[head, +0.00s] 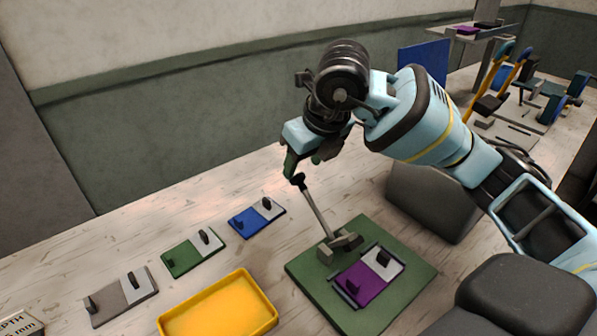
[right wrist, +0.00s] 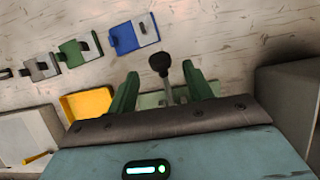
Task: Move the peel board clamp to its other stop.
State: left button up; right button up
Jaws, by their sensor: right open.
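The peel board (head: 408,304) is a green plate on the bench with a purple and grey die (head: 366,288) on it. Its clamp (head: 345,243) is a grey-green block at the board's back edge. A thin metal lever (head: 317,213) leans from the clamp up and to the left, ending in a black knob (head: 298,180). My right gripper (head: 301,168) is open and empty, just above the knob in the head view. In the right wrist view the knob (right wrist: 159,64) shows between the spread green fingers (right wrist: 160,72); I cannot tell whether they touch it. My left gripper is not in view.
Blue (head: 243,222), green (head: 183,259) and grey (head: 113,304) dies lie in a row left of the board. A yellow tray (head: 163,322) stands in front of them. Racks stand at the back right.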

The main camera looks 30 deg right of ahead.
aim_at(299, 174)
jog(key=shift+x, duration=2.05)
grip_shut()
